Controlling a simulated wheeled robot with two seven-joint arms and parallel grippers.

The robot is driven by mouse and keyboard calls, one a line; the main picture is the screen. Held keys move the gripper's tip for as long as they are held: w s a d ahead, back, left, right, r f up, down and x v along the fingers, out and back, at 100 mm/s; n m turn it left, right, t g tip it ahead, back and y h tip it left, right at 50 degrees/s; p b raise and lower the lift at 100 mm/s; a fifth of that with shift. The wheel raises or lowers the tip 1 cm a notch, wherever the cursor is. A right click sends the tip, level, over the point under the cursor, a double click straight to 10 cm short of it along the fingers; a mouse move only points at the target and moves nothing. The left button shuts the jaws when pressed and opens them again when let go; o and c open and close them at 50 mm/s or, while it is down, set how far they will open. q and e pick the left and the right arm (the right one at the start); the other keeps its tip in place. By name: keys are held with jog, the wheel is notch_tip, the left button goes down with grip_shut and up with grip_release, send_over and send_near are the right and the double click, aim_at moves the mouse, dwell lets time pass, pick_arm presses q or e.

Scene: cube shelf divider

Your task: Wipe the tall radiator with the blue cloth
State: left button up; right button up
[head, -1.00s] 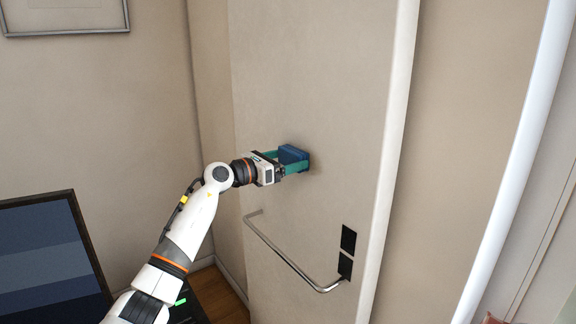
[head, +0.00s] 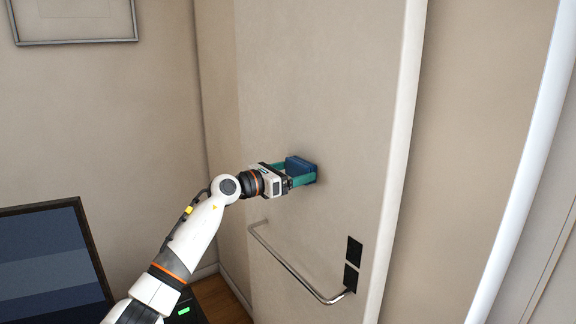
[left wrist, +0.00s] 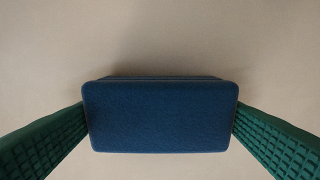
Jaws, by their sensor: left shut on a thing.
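The tall radiator (head: 330,110) is a flat, upright beige panel with a pale right edge, in the middle of the head view. My left gripper (head: 300,175) is shut on the blue cloth (head: 301,167), a thick block-like pad, and holds it at the panel's face above the rail. In the left wrist view the cloth (left wrist: 160,115) sits between the two green fingers, with the beige surface right behind it. Whether the cloth presses on the panel cannot be told for sure. My right gripper is not in view.
A metal towel rail (head: 295,270) sticks out from the panel below my gripper. A dark framed panel (head: 45,265) stands at lower left. A white vertical pipe (head: 525,170) is at right.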

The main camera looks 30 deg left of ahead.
aim_at(287, 168)
pick_arm(q)
jog(key=shift+s+d, duration=0.2)
jog(key=shift+d, duration=0.15)
jog(key=shift+w+a+f+b, duration=0.15)
jog(key=shift+w+a+b, duration=0.2)
jog(key=shift+a+b, duration=0.3)
jog(key=shift+w+a+b, duration=0.3)
jog(key=shift+a+b, duration=0.15)
jog(key=shift+a, duration=0.25)
jog(key=shift+w+a+b, duration=0.25)
jog(key=shift+a+b, duration=0.15)
jog(key=shift+a, duration=0.25)
jog(key=shift+w+a, duration=0.15)
jog(key=shift+a, duration=0.15)
jog(key=shift+b+v, duration=0.3)
jog(key=shift+v, duration=0.55)
